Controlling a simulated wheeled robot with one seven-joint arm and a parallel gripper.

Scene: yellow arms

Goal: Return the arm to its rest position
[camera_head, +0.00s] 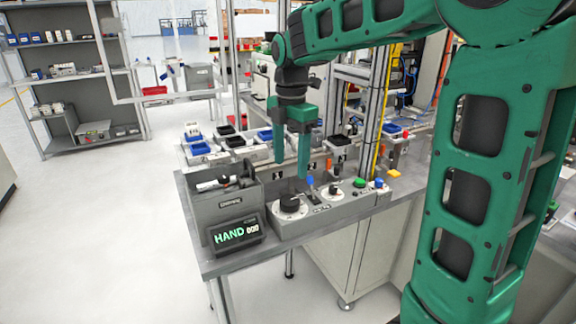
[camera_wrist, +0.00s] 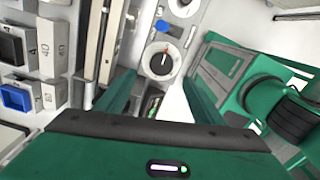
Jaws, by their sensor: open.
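My green arm reaches in from the right of the head view, and its gripper (camera_head: 291,160) hangs down over the grey workbench (camera_head: 240,256). The two fingers are apart and nothing shows between them. Below the gripper is the control panel (camera_head: 322,213) with a large black dial (camera_head: 290,203) and a smaller dial (camera_head: 333,192). Whether the fingertips touch the panel cannot be told.
A grey bin (camera_head: 226,200) and a display reading HAND (camera_head: 237,232) stand at the bench's left end. Several small blue and black trays (camera_head: 235,141) lie behind. An upright post frame (camera_head: 377,105) stands close to the right of the gripper. The floor at left is clear.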

